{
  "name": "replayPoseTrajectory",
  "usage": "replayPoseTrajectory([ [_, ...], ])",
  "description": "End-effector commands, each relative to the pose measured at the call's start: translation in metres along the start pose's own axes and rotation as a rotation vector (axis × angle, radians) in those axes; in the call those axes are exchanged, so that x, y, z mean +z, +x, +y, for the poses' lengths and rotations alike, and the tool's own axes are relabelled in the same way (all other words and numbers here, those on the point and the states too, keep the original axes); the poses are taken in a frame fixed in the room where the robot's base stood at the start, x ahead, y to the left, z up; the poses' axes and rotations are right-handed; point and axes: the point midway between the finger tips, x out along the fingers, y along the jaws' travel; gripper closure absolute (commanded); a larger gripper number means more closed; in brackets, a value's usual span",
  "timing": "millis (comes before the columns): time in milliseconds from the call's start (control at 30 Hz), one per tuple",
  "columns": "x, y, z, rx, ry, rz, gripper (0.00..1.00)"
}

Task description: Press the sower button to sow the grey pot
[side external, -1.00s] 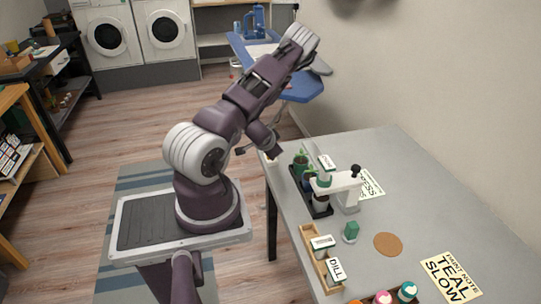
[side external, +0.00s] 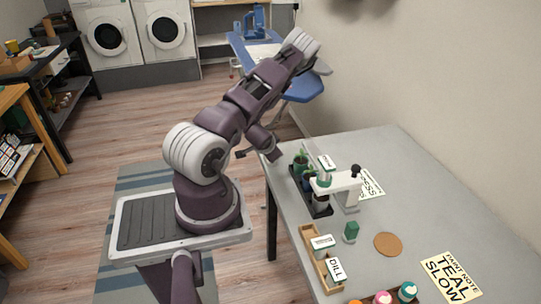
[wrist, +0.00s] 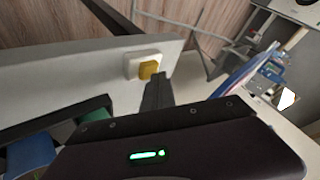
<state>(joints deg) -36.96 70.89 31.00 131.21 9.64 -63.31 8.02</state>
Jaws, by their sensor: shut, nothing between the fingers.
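A yellow button (wrist: 149,69) on a white block (wrist: 136,64) sits at the table edge in the wrist view. My gripper (wrist: 158,80) is shut and empty, its fingertips right by the button's lower right side; I cannot tell whether they touch it. In the side view my gripper (side external: 273,156) is at the table's far left corner and covers the button. The white sower (side external: 347,185), with a black knob on top, stands on the table. The grey pot (side external: 320,201) is in the black tray (side external: 322,212), under the sower's arm.
A green pot (side external: 299,171) and a blue pot (side external: 307,184) with seedlings share the tray; the blue pot is close in the wrist view (wrist: 30,155). A wooden box (side external: 311,245), a green stamp-like object (side external: 350,232) and a cork disc (side external: 388,244) lie nearer.

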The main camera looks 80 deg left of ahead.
Motion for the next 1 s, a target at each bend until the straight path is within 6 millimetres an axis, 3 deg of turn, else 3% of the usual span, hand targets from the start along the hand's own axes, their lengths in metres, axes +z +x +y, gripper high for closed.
replayPoseTrajectory([
  [667, 0.003, 0.003, 0.003, 0.0, 0.0, -0.001, 1.0],
  [1000, -0.005, -0.007, -0.005, 0.0, -0.001, 0.0, 1.0],
])
